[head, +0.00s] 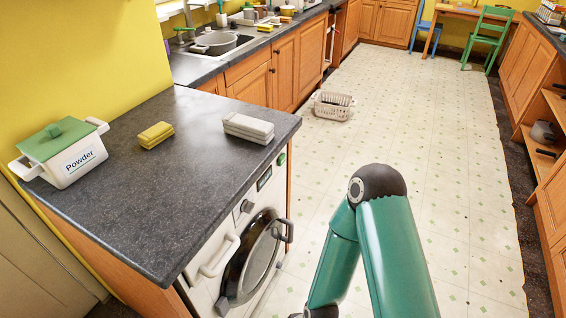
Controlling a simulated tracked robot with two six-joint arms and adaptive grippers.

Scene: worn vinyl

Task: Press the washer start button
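The white washer (208,262) stands under the dark worktop at the left. Its front faces right, with a round dark door (250,262) that looks shut. On its upper front strip I see a round knob (247,206), a small dark display (264,178) and a green start button (281,159) near the far end. One green arm of mine rises from the bottom edge, right of the washer and apart from it. Its lower end leaves the picture at the bottom, so no gripper fingers show. My other arm is out of view.
On the worktop (180,205) are a white powder box (75,165) with a green lid, yellow sponges (155,134) and a stack of pale bars (248,127). A white basket (333,105) lies on the floor beyond. The tiled floor (455,170) right of the washer is mostly clear.

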